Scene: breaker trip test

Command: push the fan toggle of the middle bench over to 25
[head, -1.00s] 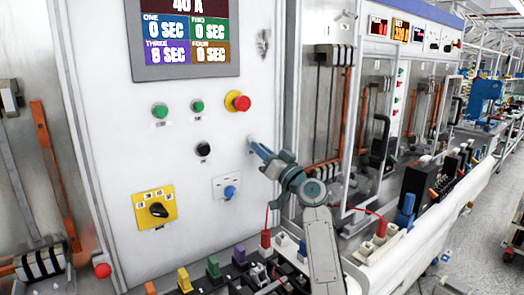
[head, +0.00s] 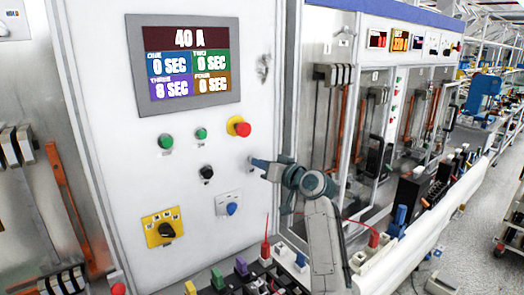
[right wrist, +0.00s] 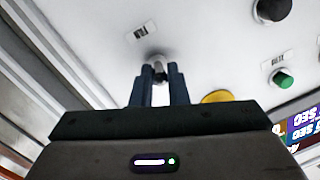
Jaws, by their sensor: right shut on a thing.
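The fan toggle is a small metal lever on the right side of the white panel (head: 188,128). The gripper also shows in the right wrist view (right wrist: 159,80). Which way the lever leans is hard to tell. My left gripper is not in view.
Near the toggle are a red button on a yellow ring (head: 241,128), a black knob (head: 206,172) and a blue knob (head: 232,209). A yellow plate with a black rotary switch (head: 164,229) is lower left. The display (head: 190,66) reads 40 A. Coloured terminals line the bottom.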

